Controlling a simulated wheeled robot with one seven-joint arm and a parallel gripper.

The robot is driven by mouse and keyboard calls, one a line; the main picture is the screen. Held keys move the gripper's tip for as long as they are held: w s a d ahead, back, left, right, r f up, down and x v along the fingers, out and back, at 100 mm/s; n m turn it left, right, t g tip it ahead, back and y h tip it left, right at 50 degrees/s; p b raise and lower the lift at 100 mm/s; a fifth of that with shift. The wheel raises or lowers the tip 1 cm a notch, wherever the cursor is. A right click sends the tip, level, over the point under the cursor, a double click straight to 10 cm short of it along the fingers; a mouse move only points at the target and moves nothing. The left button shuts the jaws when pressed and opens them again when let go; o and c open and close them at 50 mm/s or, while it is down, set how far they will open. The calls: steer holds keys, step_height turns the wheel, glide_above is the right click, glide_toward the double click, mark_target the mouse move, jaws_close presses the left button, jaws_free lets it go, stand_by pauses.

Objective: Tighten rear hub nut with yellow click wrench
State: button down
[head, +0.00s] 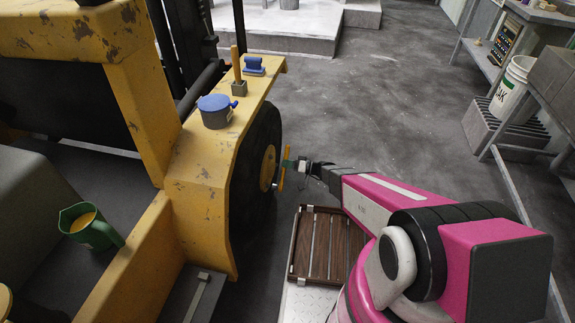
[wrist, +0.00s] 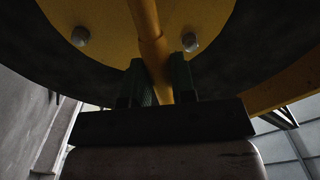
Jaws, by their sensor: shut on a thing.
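The yellow wrench (head: 282,171) stands beside the yellow wheel hub (head: 267,168) of the vehicle in the head view. My gripper (head: 289,164) is shut on the wrench. In the wrist view, my gripper's green finger pads (wrist: 160,80) close around the wrench's yellow bar (wrist: 150,35), which runs up across the hub (wrist: 115,20). Two grey hub nuts show there, a left one (wrist: 80,37) and a right one (wrist: 190,42). The wrench's far end is out of the wrist view, so I cannot tell whether it sits on a nut.
The black tyre (head: 250,200) surrounds the hub. On the yellow fender (head: 205,160) stand a blue-lidded pot (head: 215,111), a blue-handled block (head: 253,66) and a wooden-handled tool (head: 237,70). A green jug (head: 90,228) is at left. Open floor lies beyond; a shelf with a white pail (head: 511,88) stands right.

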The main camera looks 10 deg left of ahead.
steer(key=shift+w+a, duration=0.1)
steer(key=shift+a, duration=1.2)
steer(key=w+f+m, duration=0.1)
steer(key=f+m, duration=0.1)
steer(key=shift+w+d+f+m, duration=0.15)
steer(key=shift+w+d+m, duration=0.05)
steer(key=shift+w+m, duration=0.2)
